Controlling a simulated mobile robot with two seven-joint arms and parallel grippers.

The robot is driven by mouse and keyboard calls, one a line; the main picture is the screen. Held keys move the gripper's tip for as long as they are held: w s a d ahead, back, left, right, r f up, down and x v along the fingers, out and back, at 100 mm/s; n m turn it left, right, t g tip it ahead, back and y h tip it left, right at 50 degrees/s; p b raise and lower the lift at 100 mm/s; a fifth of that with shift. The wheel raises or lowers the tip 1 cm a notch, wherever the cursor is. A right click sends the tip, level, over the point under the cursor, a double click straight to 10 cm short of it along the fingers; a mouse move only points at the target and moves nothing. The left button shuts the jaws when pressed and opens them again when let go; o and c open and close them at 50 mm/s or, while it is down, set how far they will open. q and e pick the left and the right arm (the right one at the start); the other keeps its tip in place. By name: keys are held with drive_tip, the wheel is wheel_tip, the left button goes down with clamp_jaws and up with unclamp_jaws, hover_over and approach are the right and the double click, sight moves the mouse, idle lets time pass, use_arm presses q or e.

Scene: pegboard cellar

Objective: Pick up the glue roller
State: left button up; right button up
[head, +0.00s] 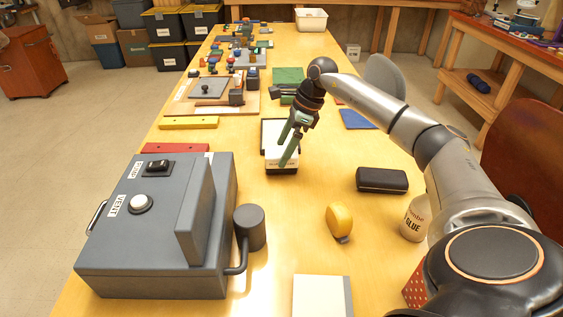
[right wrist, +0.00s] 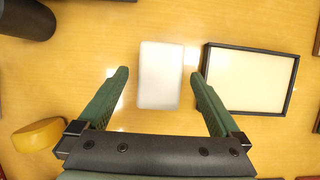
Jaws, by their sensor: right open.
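The glue roller appears to be the rounded yellow object with a dark tip (head: 340,220), lying on the table right of the grey machine. A yellow object also shows at the lower left of the right wrist view (right wrist: 37,135), outside the jaws. My right gripper (head: 285,160) hangs over the table, farther away than the yellow object, fingers pointing down. In the right wrist view its green fingers (right wrist: 158,75) are apart, with a plain white block (right wrist: 160,90) in view between and beyond them. Nothing is seen gripped. My left gripper is not in view.
A grey machine (head: 135,235) with a dark cylinder (head: 250,228) stands at the left. A black-framed white tray (right wrist: 250,78) is beside the white block.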

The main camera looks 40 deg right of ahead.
drive_tip(key=shift+x, duration=0.9)
drive_tip(key=shift+c, duration=0.2)
clamp_jaws()
